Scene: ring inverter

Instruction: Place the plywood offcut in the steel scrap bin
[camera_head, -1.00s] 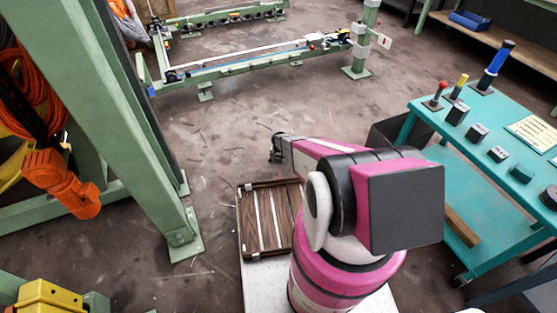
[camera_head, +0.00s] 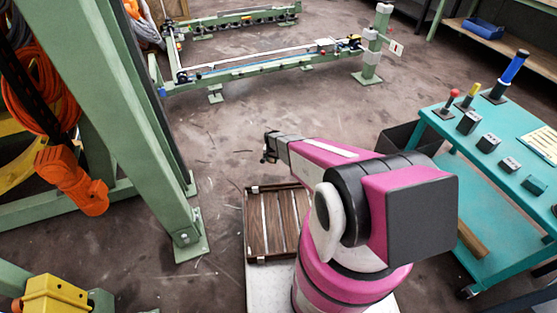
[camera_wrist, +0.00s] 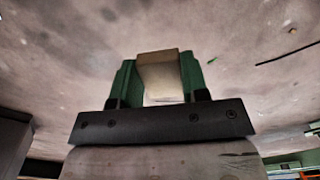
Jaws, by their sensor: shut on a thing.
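My gripper (camera_wrist: 160,80) has green fingers in the wrist view, shut on a tan block, the plywood offcut (camera_wrist: 162,70). The offcut is held off the floor. In the head view my gripper (camera_head: 270,148) is small, at the end of my outstretched arm, and the offcut cannot be made out there. A dark grey open box, seemingly the steel scrap bin (camera_head: 392,140), stands on the floor behind my arm, left of the teal cart. My arm hides part of it, and its inside is not visible. My gripper is well to its left.
The teal cart (camera_head: 452,183) with levers stands at right, with a wooden bar (camera_head: 470,238) on its lower shelf. A slatted wooden crate (camera_head: 255,245) is below my arm. A green post (camera_head: 130,130) rises at left. Floor (camera_head: 230,130) ahead is clear up to a green rail frame (camera_head: 260,69).

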